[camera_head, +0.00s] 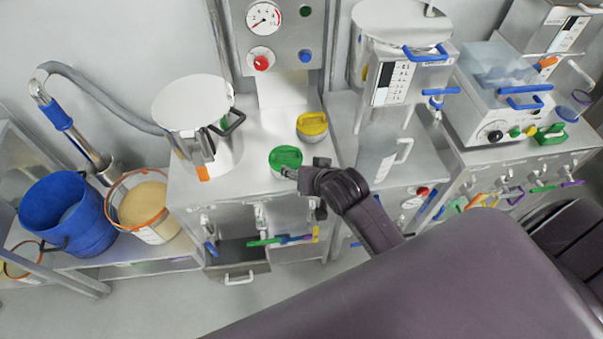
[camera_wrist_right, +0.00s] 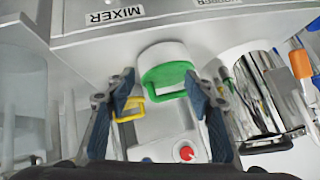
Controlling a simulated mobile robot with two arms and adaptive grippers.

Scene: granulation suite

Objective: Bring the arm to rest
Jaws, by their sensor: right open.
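My right gripper (camera_head: 300,174) comes in from the lower right over the steel cabinet top. It is open, with its fingertips close beside the green-lidded jar (camera_head: 286,160). In the right wrist view, my right gripper (camera_wrist_right: 162,108) has its two blue-padded fingers spread wide. The white jar with the green handle (camera_wrist_right: 166,78) appears in the gap ahead of them; I cannot tell whether a finger touches it. The left gripper is not in view.
A yellow-lidded jar (camera_head: 312,126) stands just behind the green one. A steel pot (camera_head: 196,105) is to the left, a clear jug (camera_head: 376,152) to the right. A blue bucket (camera_head: 66,212) and a tub of powder (camera_head: 140,205) stand farther left. Open floor lies in front.

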